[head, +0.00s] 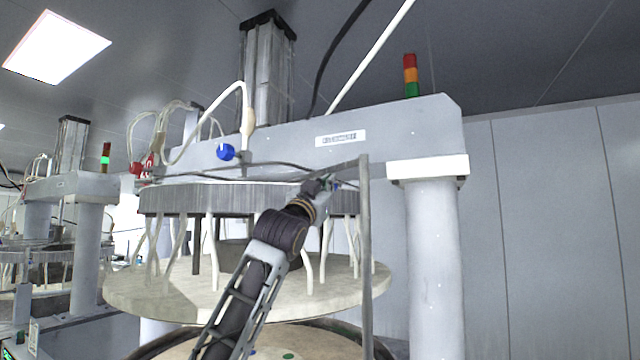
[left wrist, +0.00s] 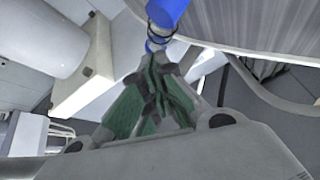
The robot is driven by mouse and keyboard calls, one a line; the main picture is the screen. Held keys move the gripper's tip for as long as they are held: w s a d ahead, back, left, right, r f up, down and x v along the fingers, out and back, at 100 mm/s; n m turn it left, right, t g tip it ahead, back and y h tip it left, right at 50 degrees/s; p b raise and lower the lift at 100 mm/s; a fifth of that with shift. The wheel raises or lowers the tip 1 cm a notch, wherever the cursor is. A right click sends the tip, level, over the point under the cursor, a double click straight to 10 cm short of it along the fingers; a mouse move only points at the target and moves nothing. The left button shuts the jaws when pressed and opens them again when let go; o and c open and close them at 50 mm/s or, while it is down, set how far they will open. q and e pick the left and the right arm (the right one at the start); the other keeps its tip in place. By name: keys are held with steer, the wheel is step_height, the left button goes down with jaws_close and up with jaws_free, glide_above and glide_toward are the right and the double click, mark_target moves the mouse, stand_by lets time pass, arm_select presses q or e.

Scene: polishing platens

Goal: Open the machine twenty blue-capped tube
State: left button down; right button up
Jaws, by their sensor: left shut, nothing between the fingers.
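The large polishing machine (head: 290,145) stands ahead, with a small label (head: 341,138) on its beam that I cannot read. A round blue cap (head: 226,152) sits at the lower end of a pale tube on the beam's front. My left gripper (head: 330,184) is at the right part of the ribbed upper disc, below the beam, apart from that cap and to its right. In the left wrist view, the green-padded fingers (left wrist: 154,62) are together and empty. Just beyond their tips is a blue cylindrical part (left wrist: 168,12); whether they touch is unclear. My right gripper is out of view.
A red knob (head: 136,168) is left of the blue cap. A thin upright grey post (head: 365,260) stands right of my left gripper, and a thick white column (head: 433,260) farther right. A round pale platen (head: 170,290) lies below. A second similar machine (head: 75,187) stands at left.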

arm_select(q)
steer(key=shift+w+d+f+p, duration=0.4)
steer(key=shift+w+d+f, duration=0.3)
steer(key=shift+d+f, duration=0.1)
steer(key=shift+w+d, duration=0.1)
stand_by(0.9)
steer(key=shift+f, duration=0.1)
stand_by(0.6)
steer(key=v, duration=1.2)
stand_by(0.5)
